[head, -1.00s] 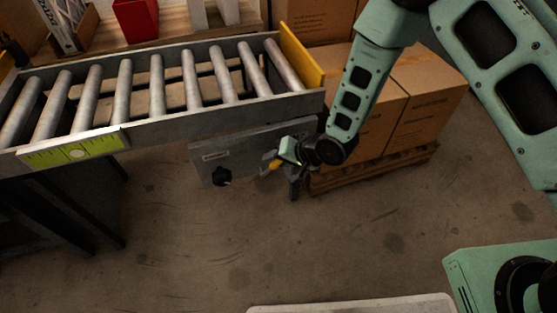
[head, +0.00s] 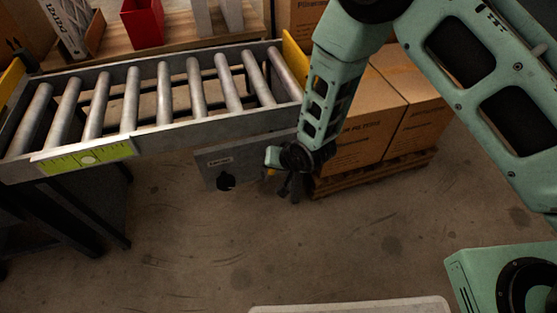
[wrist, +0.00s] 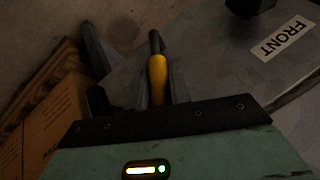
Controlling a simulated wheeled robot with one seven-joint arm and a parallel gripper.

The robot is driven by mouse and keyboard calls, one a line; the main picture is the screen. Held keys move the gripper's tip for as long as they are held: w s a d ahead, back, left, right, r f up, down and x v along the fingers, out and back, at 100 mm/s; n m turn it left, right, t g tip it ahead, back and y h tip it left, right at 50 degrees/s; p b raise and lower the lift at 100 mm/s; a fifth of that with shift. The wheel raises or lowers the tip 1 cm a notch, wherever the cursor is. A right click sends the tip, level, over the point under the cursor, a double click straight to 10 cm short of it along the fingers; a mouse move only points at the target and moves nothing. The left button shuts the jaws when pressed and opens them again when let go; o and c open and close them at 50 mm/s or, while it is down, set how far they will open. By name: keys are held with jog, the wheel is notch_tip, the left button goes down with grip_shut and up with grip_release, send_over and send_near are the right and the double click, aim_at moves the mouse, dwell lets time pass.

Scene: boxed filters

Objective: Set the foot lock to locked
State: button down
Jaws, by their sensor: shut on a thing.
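A lever with a yellow grip (wrist: 157,78) and a dark end stands up in front of my gripper in the wrist view. In the head view only a bit of the yellow grip (head: 271,172) shows beside my gripper (head: 285,186), at the right end of a grey panel (head: 240,163). My gripper is shut on the lever, though its fingers are dark and partly hidden. The panel also shows in the wrist view (wrist: 215,60), with a white FRONT label (wrist: 282,38). Whether the lever stands at locked cannot be read.
The roller conveyor (head: 160,125) is above the panel. A black knob (head: 225,182) sits on the panel's lower part. Cardboard boxes (head: 365,135) on a pallet (head: 375,175) stand close to the right of my gripper. The floor in front is clear.

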aim_at(264, 180)
jog(key=h+p, duration=0.1)
jog(key=a+h+p, duration=0.1)
jog(key=a+r+n+p, duration=0.1)
jog(key=shift+s+a+t+h, duration=0.15)
jog(key=shift+s+t+h, duration=0.2)
jog(key=shift+t+h, duration=0.05)
jog(key=shift+s+a+h+p, duration=0.1)
jog(key=shift+a+h+p, duration=0.25)
jog(key=shift+h+p, duration=0.3)
jog(key=shift+f, duration=0.15)
jog(key=c, duration=1.3)
grip_release()
jog(key=p+v, duration=0.5)
jog(key=v, duration=1.2)
jog(key=shift+s, duration=0.35)
jog(key=shift+a, duration=0.1)
